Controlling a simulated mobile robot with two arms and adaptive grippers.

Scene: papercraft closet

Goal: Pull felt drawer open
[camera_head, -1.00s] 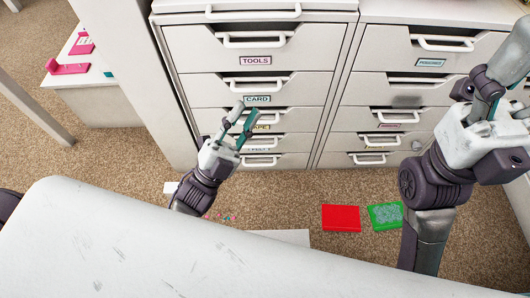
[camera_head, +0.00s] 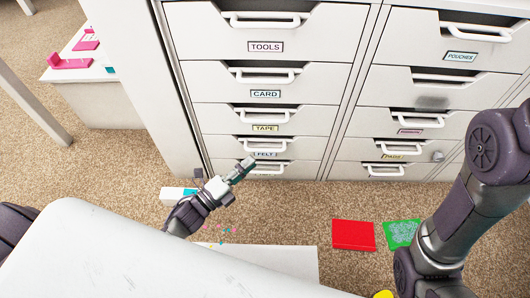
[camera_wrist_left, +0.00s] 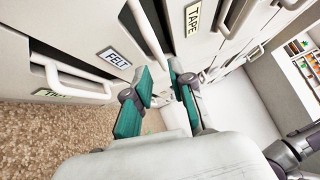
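The felt drawer (camera_head: 298,151) is low in the left column of the cabinet, with a FELT label and a light bar handle (camera_head: 263,145). It looks shut. My left gripper (camera_head: 250,163) is in front of the lower drawers, just below the felt handle in the head view. In the left wrist view, its two teal fingers (camera_wrist_left: 161,82) are apart and empty. The felt handle (camera_wrist_left: 147,32) runs down toward the gap between the fingertips, beside the FELT label (camera_wrist_left: 116,58). I cannot tell whether they touch. My right arm shows at the right, but its gripper is out of view.
TOOLS (camera_head: 305,35), CARD and TAPE drawers are above. A bottom drawer handle (camera_wrist_left: 72,84) is close by the left fingers. A red sheet stack (camera_head: 353,235) and a green one (camera_head: 400,232) lie on the carpet. A desk (camera_head: 100,105) stands at the left.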

